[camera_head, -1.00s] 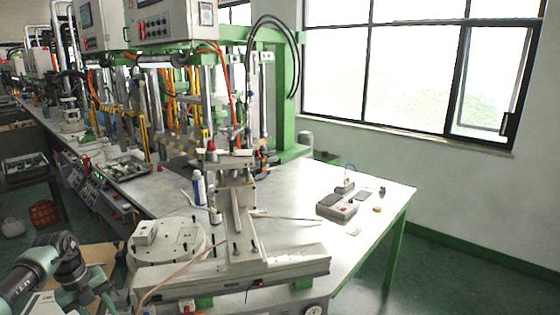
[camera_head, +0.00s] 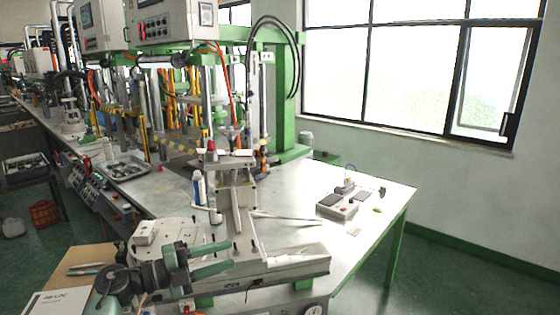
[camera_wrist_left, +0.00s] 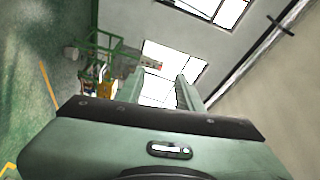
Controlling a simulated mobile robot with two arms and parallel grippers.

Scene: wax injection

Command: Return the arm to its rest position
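My left gripper (camera_head: 231,254) reaches in from the lower left in the head view, over the front of the wax injection machine's base. Its two green fingers point right and stand apart with nothing between them. They also show apart and empty in the left wrist view (camera_wrist_left: 157,92), which looks toward bright windows and a wall. I cannot tell whether the gripper touches the machine. My right gripper is in neither view.
A white round turntable (camera_head: 174,233) with a small block sits just behind the gripper. A metal rail (camera_head: 236,214) runs back to the machine. A grey control box (camera_head: 337,206) stands on the white table (camera_head: 385,185). A cardboard sheet (camera_head: 88,256) lies at the lower left.

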